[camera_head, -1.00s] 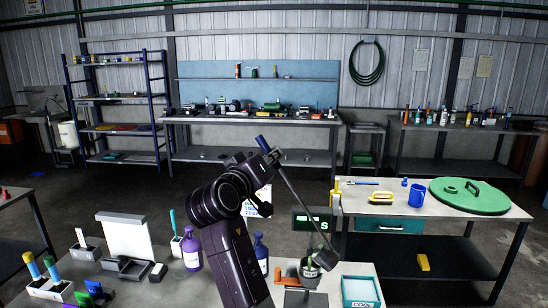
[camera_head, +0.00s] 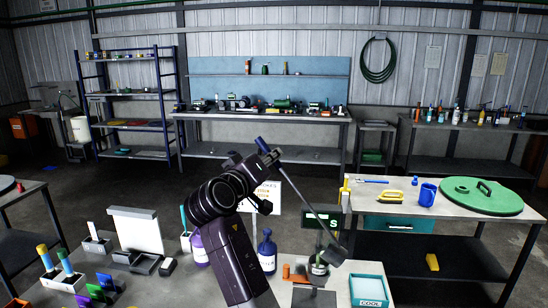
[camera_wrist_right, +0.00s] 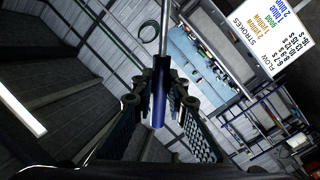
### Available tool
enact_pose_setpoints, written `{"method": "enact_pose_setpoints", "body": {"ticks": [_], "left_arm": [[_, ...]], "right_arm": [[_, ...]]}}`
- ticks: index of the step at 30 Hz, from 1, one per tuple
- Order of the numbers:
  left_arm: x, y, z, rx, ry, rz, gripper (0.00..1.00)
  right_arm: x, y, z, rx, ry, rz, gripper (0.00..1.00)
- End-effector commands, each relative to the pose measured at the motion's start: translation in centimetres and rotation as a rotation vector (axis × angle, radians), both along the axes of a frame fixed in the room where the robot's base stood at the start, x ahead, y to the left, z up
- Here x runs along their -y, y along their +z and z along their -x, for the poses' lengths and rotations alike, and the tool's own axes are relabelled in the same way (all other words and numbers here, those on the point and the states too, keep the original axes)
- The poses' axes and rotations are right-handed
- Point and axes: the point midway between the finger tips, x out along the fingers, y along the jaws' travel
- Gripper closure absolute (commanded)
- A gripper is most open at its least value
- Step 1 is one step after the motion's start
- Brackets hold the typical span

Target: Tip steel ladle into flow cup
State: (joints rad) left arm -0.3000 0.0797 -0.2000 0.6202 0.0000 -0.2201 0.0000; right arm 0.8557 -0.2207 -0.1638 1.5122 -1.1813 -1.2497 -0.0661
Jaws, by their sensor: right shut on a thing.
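My right gripper (camera_head: 270,160) is shut on the blue handle (camera_head: 262,145) of the steel ladle. Its shaft (camera_head: 300,198) slants down to the right to a small dark bowl (camera_head: 334,254). In the right wrist view the blue handle (camera_wrist_right: 159,92) lies between the fingers, with the shaft running out at the top. A small vessel (camera_head: 318,268), apparently the flow cup, stands on the near table just below and left of the bowl. The bowl partly overlaps it, so I cannot tell whether they touch or what is inside. My left gripper is not in view.
A green-lit display (camera_head: 328,223) stands behind the bowl. A dark blue bottle (camera_head: 267,252) and a purple bottle (camera_head: 198,250) stand left of the cup. An orange part (camera_head: 293,274) is beside the cup, and a pale blue tray (camera_head: 369,290) is to its right.

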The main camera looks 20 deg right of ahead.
Motion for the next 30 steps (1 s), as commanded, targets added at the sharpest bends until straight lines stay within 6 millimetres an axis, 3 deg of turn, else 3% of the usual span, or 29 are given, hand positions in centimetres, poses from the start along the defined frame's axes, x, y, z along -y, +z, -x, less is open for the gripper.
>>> {"method": "enact_pose_setpoints", "body": {"ticks": [30], "left_arm": [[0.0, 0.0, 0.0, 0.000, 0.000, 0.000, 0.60]], "right_arm": [[-1.8, -1.6, -1.8, -0.072, 0.000, 0.076, 1.00]]}}
